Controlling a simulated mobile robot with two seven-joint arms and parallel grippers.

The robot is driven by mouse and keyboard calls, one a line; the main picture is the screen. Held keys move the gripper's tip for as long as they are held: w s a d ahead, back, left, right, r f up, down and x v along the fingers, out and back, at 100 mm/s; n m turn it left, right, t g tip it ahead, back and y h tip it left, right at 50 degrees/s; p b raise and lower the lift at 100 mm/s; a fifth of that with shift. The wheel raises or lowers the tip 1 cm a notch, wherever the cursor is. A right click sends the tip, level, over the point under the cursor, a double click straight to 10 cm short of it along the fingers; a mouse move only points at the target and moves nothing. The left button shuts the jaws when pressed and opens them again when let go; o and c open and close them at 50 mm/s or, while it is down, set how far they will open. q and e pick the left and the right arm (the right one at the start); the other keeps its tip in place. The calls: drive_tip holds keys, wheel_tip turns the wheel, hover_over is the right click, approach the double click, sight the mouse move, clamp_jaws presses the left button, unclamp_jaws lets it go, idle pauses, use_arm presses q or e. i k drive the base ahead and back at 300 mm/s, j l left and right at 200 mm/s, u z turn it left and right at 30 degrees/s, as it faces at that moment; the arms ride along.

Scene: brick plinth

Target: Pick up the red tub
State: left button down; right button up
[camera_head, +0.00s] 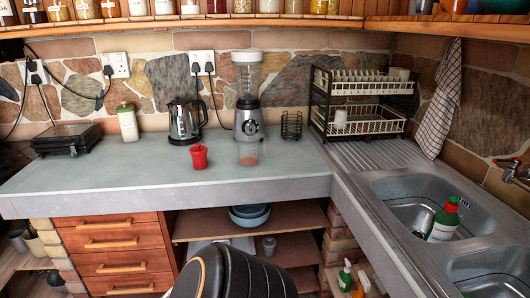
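The red tub (199,158) is a small red container standing upright on the grey-green counter (100,178), a little left of the middle of the view. It sits in front of the kettle and to the left of a clear glass. Nothing covers it. Neither of my grippers is in view. A dark rounded part with an orange line shows at the bottom middle, below the counter's front edge; I cannot tell which part it is.
A kettle (184,122), a blender (248,105), a clear glass (248,153) and a wire holder (291,125) stand near the tub. A dish rack (362,104) and sinks (415,195) are at right. The counter left of the tub is clear.

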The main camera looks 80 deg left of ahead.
sight(200, 162)
drive_tip(key=u, duration=3.1)
drive_tip(key=i+z, duration=0.3)
drive_tip(key=i, duration=0.55)
